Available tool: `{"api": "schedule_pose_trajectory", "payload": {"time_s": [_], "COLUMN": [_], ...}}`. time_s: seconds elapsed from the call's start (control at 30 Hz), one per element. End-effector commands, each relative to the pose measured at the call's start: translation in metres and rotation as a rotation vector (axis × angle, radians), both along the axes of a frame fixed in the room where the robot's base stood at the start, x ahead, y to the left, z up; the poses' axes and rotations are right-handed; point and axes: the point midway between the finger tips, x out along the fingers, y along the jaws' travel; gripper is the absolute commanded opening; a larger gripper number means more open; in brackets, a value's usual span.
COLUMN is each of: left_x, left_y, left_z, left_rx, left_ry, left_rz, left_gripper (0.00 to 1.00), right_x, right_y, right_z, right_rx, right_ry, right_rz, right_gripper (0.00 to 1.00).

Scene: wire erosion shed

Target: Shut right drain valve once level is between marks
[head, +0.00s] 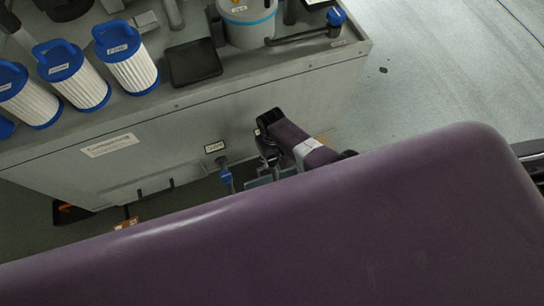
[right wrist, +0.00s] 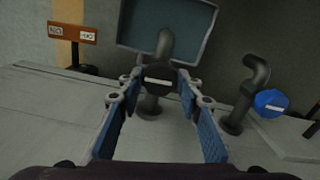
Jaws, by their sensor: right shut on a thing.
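My right gripper (right wrist: 160,85) is shut on a dark round valve handle (right wrist: 160,78) with a white stripe, one finger on each side. The handle sits on a grey bent pipe in front of a teal-faced basin (right wrist: 196,35). In the head view my right gripper (head: 266,160) is at the cabinet's front, partly hidden by my purple arm. A second valve with a blue handle (right wrist: 270,103) stands to the right in the wrist view; a blue valve (head: 226,178) shows left of the gripper in the head view. I cannot make out a level or its marks. My left gripper is not in view.
The grey cabinet (head: 120,165) carries several white filters with blue caps (head: 127,58), a black tray (head: 193,62) and a grey pot (head: 247,25). An orange-brown sign (right wrist: 73,33) stands at upper left in the wrist view. Open floor (head: 450,70) lies right of the cabinet.

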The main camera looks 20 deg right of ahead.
Motion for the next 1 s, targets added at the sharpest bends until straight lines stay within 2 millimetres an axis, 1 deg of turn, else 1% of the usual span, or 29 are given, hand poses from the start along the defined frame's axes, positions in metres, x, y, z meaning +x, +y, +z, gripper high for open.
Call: {"api": "schedule_pose_trajectory", "payload": {"time_s": [0.23, 0.63, 0.67, 0.7, 0.8, 1.0], "left_x": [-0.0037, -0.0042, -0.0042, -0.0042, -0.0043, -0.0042], "left_y": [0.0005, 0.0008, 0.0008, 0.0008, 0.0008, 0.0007], "left_z": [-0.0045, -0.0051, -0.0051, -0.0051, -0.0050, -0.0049], "left_rx": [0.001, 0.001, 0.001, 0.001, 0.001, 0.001], "left_ry": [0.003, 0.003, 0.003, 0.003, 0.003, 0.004], "left_rz": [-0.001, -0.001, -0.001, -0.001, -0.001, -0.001], "left_gripper": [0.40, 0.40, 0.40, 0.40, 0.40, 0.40], "right_x": [0.0006, 0.0009, 0.0008, 0.0008, 0.0007, 0.0004], "right_y": [0.0008, 0.0007, 0.0007, 0.0007, 0.0005, 0.0003], "right_z": [0.0004, 0.0002, 0.0002, 0.0002, 0.0002, 0.0001], "right_rx": [0.002, 0.002, 0.002, 0.002, 0.001, 0.001], "right_ry": [-0.002, -0.002, -0.002, -0.002, -0.002, -0.001], "right_rz": [-0.045, -0.049, -0.049, -0.049, -0.048, -0.047], "right_gripper": [0.08, 0.08, 0.36, 0.40, 0.50, 0.50]}}
